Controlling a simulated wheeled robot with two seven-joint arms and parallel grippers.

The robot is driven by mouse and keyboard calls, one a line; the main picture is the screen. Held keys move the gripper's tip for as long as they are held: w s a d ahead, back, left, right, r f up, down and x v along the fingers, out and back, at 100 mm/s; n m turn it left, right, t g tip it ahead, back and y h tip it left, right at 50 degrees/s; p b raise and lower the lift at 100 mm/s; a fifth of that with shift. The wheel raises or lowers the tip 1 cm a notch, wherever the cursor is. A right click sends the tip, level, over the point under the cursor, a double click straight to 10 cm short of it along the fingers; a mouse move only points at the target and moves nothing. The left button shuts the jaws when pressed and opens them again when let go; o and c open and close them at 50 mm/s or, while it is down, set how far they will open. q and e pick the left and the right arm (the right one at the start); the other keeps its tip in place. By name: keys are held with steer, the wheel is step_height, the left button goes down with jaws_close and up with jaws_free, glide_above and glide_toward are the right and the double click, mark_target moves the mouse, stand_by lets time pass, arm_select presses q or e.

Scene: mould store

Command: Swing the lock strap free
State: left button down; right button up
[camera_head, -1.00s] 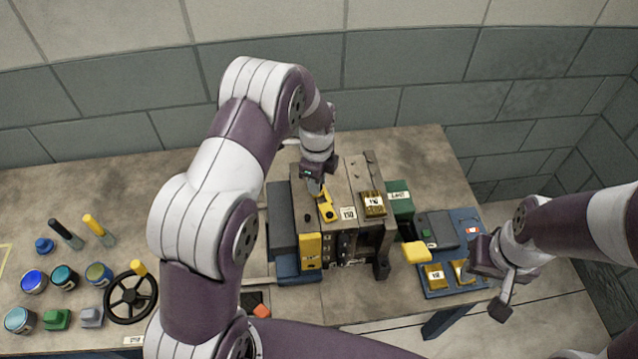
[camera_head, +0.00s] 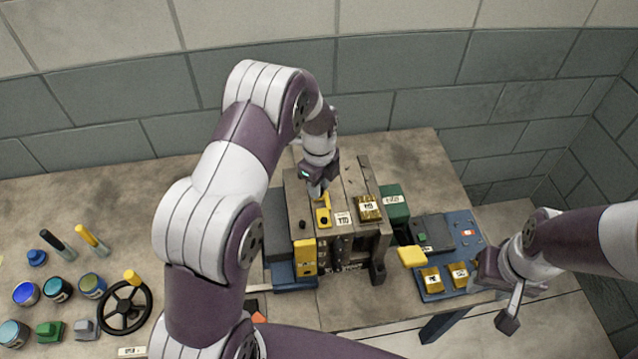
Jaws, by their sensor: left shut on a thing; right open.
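The yellow lock strap (camera_head: 323,217) lies on top of the grey-brown mould block (camera_head: 350,185), left of a white label. My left gripper (camera_head: 318,191) reaches down from above and is shut on the strap's far end, partly hiding it. The strap's near end shows a dark round spot and sits near the block's front edge. My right gripper (camera_head: 497,296) is open and empty, out to the right beside the blue tray.
A brass block (camera_head: 369,208) sits on the mould, right of the strap. A green box (camera_head: 393,203) stands right of the mould. The blue tray (camera_head: 468,222) holds brass pieces. A black handwheel (camera_head: 125,307), jars and pegs stand at left. My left arm covers the middle bench.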

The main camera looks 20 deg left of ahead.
arm_select(q)
steer(key=shift+s+f, duration=0.15)
steer(key=c, duration=0.9)
jaws_free()
steer(key=shift+d, duration=0.2)
step_height(320, 180, up, 13)
steer(key=shift+f+b, duration=0.1)
steer(key=shift+b, duration=0.3)
